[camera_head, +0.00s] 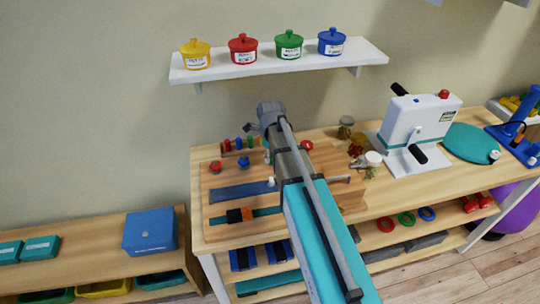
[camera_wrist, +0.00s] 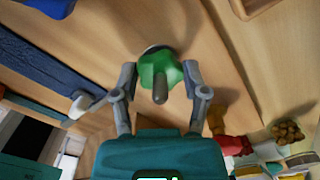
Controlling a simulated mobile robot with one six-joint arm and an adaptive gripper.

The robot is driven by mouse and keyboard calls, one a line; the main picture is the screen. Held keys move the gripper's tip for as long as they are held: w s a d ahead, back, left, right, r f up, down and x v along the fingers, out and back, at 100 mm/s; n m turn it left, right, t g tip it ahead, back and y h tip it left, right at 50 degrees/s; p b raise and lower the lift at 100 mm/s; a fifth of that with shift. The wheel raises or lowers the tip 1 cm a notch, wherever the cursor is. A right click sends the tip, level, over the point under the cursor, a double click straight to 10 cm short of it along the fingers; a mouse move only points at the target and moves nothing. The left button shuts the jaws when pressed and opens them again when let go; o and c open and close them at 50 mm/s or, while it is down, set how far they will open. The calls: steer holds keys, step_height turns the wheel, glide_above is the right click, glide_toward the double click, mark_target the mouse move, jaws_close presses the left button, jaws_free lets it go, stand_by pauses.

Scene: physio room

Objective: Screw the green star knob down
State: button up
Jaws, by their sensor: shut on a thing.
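The green star knob (camera_wrist: 152,72) is in the upper middle of the wrist view, over the light wooden board (camera_wrist: 195,35). A grey stud (camera_wrist: 160,90) stands out of its middle. My gripper (camera_wrist: 161,78) is shut on the knob, one finger on its left side and one on its right. Whether the knob touches the board is not clear from this angle. In the head view my arm reaches across the workbench and hides the knob and my fingertips.
On the bench, a red knob (camera_head: 215,166) and a blue knob (camera_head: 244,163) stand left of my arm, another red knob (camera_head: 306,145) right of it. A white press-like machine (camera_head: 418,120) stands further right. A shelf (camera_head: 280,63) with several lidded pots hangs above.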

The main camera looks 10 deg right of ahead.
steer(key=m, duration=0.6)
steer(key=shift+w, duration=0.25)
stand_by(0.3)
steer(key=o, duration=1.2)
steer(key=shift+s, duration=0.1)
steer(key=shift+c, duration=0.2)
steer(key=shift+d, duration=0.1)
